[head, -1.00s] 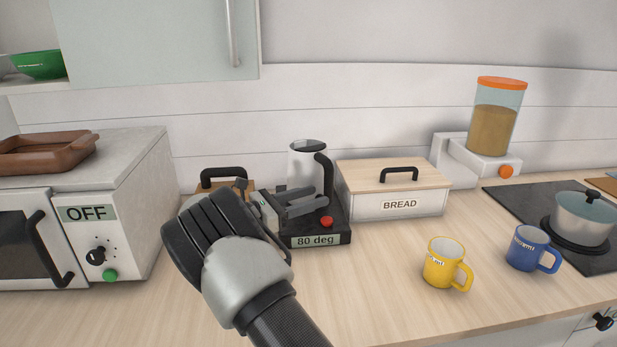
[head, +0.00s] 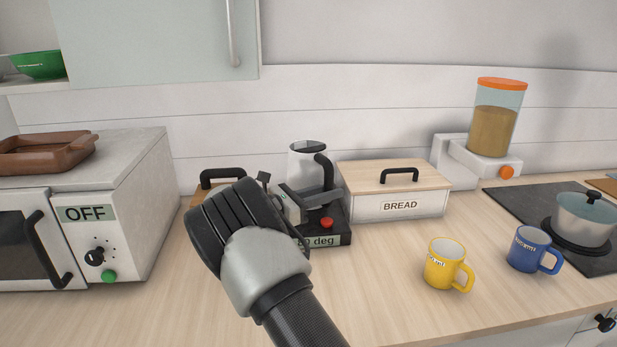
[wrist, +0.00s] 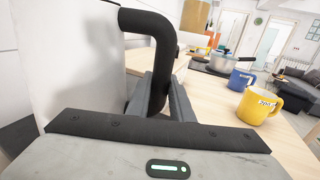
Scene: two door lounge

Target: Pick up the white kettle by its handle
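The white kettle (head: 301,170) stands upright on its black base (head: 338,238), which has a red button and a "deg" display partly covered by my arm. Its black handle (head: 325,168) is on the right side of the body. My gripper (head: 318,199) is at the lower part of the handle in the head view. In the wrist view the kettle's white body (wrist: 75,60) fills the left, and the black handle (wrist: 160,60) passes down between my two fingers (wrist: 160,98). The fingers look open around it; contact is not clear.
A bread box (head: 395,203) stands close right of the kettle. A yellow mug (head: 441,264) and a blue mug (head: 524,250) are at front right. A white oven (head: 125,215) is at left. Another black-handled box (head: 222,176) is partly hidden behind my arm.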

